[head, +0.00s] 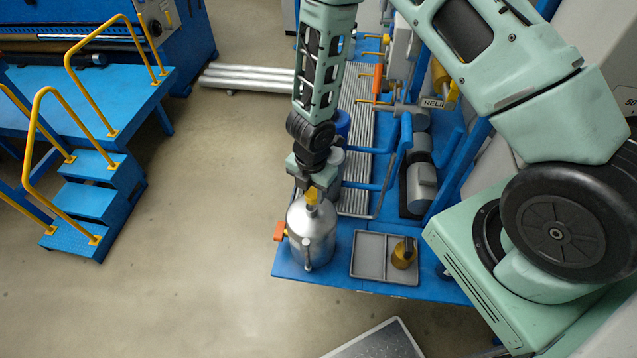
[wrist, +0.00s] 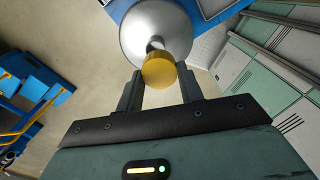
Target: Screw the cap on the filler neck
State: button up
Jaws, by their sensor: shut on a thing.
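The yellow cap (head: 311,196) is between the fingers of my gripper (head: 313,184), which is shut on it. In the wrist view the cap (wrist: 159,71) shows between the two dark fingers of my gripper (wrist: 160,80). The silver tank (head: 311,238) stands upright on the blue deck below, and its rounded top shows in the wrist view (wrist: 148,25). The narrow filler neck (wrist: 156,46) lies in line with the cap and is partly hidden by it. I cannot tell whether the cap touches the neck.
A grey divided tray (head: 370,262) sits right of the tank on the blue deck (head: 345,285), with a brass-coloured part (head: 404,253) in its right half. An orange piece (head: 280,231) is at the tank's left. Blue rails (head: 372,186) and a grey cylinder (head: 421,188) stand behind.

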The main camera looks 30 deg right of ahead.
jog(key=shift+w+a, duration=0.1)
jog(key=shift+w, duration=0.35)
jog(key=shift+f+b, duration=1.9)
jog(key=shift+f, duration=0.35)
jog(key=shift+f+b, duration=1)
jog(key=shift+b, duration=0.6)
dwell(0.6)
jog(key=shift+o, duration=1.2)
jog(key=shift+c, duration=1.4)
jog(key=shift+f+m+b, duration=0.1)
jog(key=shift+m+b, duration=0.2)
jog(key=shift+b, duration=0.1)
jog(key=m+b, duration=0.1)
jog(key=m, duration=0.1)
jog(key=shift+m, duration=0.3)
jog(key=shift+m+b, duration=0.3)
jog(key=shift+m, duration=0.3)
